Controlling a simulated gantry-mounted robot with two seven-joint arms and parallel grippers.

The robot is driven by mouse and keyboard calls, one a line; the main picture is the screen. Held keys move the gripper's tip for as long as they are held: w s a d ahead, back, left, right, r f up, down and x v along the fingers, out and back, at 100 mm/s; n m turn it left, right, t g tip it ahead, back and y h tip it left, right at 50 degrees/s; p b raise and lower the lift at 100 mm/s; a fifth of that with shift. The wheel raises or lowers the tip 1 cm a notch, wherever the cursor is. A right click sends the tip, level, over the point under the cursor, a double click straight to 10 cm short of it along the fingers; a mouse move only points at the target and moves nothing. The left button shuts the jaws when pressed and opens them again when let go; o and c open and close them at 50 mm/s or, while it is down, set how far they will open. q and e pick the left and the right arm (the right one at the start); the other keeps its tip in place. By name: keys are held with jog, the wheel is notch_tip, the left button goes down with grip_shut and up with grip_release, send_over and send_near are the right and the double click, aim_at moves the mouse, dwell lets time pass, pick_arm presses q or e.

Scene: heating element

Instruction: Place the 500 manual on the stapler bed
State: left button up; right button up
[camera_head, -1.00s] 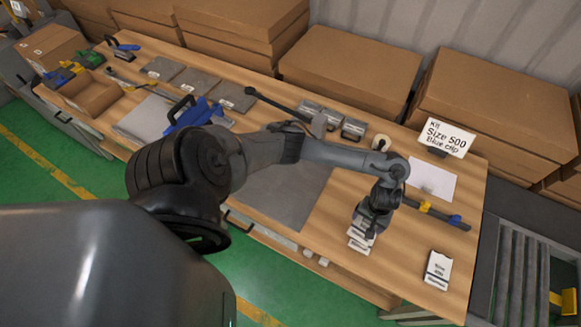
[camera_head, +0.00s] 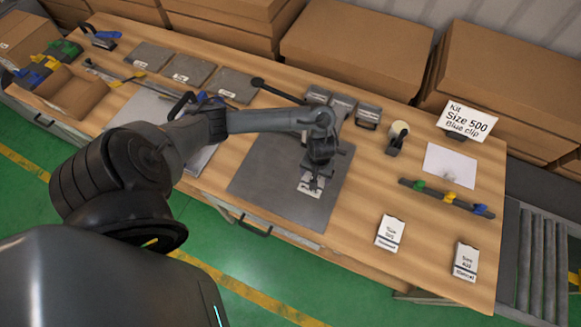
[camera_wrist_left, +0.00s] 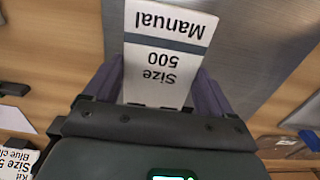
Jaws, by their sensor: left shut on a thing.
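The 500 manual (camera_wrist_left: 165,50) is a white booklet with a grey band. In the left wrist view it lies between the two fingers of my left gripper (camera_wrist_left: 157,90), which is shut on it. In the head view my left gripper (camera_head: 316,168) holds the manual (camera_head: 308,188) over the dark grey mat (camera_head: 268,190); its height above the mat is unclear. A blue tool with a black handle (camera_head: 181,104), possibly the stapler, is partly hidden behind my left arm; its bed cannot be made out. My right gripper is not in view.
Two other manuals lie at right, one (camera_head: 390,233) nearer the mat and one (camera_head: 466,260) near the table corner. A tape dispenser (camera_head: 397,137), a kit sign (camera_head: 467,122) and a rail with coloured clips (camera_head: 445,197) stand behind them. A black lever (camera_head: 275,91) lies behind the mat.

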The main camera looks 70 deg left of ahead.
pick_arm(q)
jog(key=b, duration=0.2)
send_over(295, 179)
jog(key=f, duration=0.2)
jog(key=d+f, duration=0.1)
jog(key=f, duration=0.1)
jog(key=shift+w, duration=0.3)
jog(key=shift+s+a+f, duration=0.3)
jog(key=shift+a+f, duration=0.1)
jog(key=shift+a, duration=0.15)
jog(key=shift+f+b, duration=0.85)
jog(key=shift+f, duration=1.15)
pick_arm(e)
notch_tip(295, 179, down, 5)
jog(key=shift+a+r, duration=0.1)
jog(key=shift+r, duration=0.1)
pick_arm(q)
jog(key=o, duration=0.9)
jog(key=shift+f, duration=0.1)
